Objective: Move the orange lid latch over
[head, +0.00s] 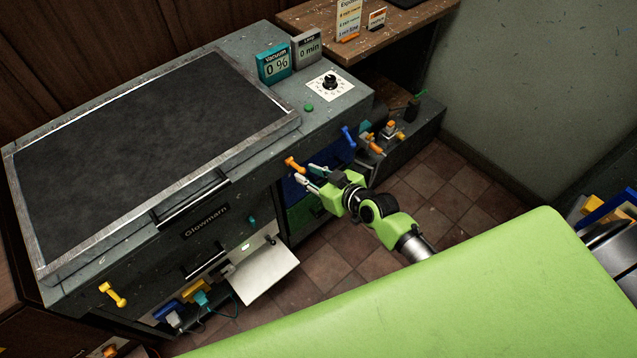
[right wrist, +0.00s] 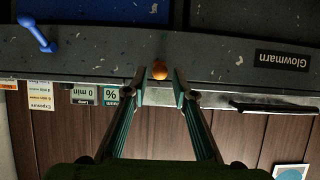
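The right one (head: 294,165) sits near the machine's right front corner, and the left one (head: 112,294) is at the far left end. My right gripper (head: 308,175) is in front of the right latch, with its fingers apart. In the right wrist view, the latch's orange end (right wrist: 160,70) shows between the two open fingertips (right wrist: 160,88), touching neither that I can see. The machine's lid (head: 150,140) is a dark panel in a metal frame and lies flat. My left gripper is not in view.
A blue lever (head: 348,137) is on the front to the right of the latch; it also shows in the right wrist view (right wrist: 38,35). The lid handle (head: 192,200) sticks out at the front. A white flap (head: 262,272) juts out low. Tiled floor lies free at right.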

